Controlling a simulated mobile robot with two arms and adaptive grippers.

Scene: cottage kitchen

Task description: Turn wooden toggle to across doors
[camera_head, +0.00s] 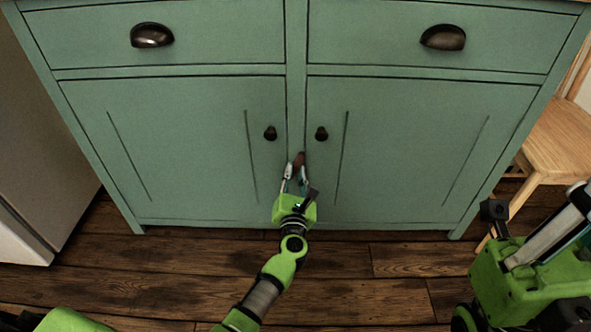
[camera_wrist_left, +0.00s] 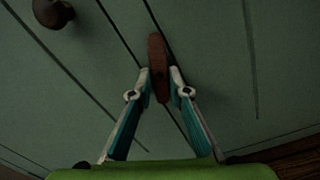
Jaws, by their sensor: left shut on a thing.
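The reddish-brown wooden toggle (camera_head: 299,159) sits at the middle of the green cabinet, between the left door (camera_head: 180,150) and the right door (camera_head: 410,150), below the two dark knobs. It stands roughly upright, at a slight angle to the door seam in the left wrist view (camera_wrist_left: 157,55). My left gripper (camera_wrist_left: 160,75) has one finger on each side of the toggle's lower part and is shut on it. The toggle's upper part shows above the fingertips. My right gripper (camera_head: 540,245) is at the right edge, partly cut off; its jaw state is unclear.
Dark knobs sit on the left door (camera_head: 270,133) and right door (camera_head: 321,133), close above the left gripper. Two drawers with cup pulls (camera_head: 152,35) are above. A wooden chair (camera_head: 555,135) stands at the right, a pale appliance (camera_head: 35,130) at the left. The floor in front is clear.

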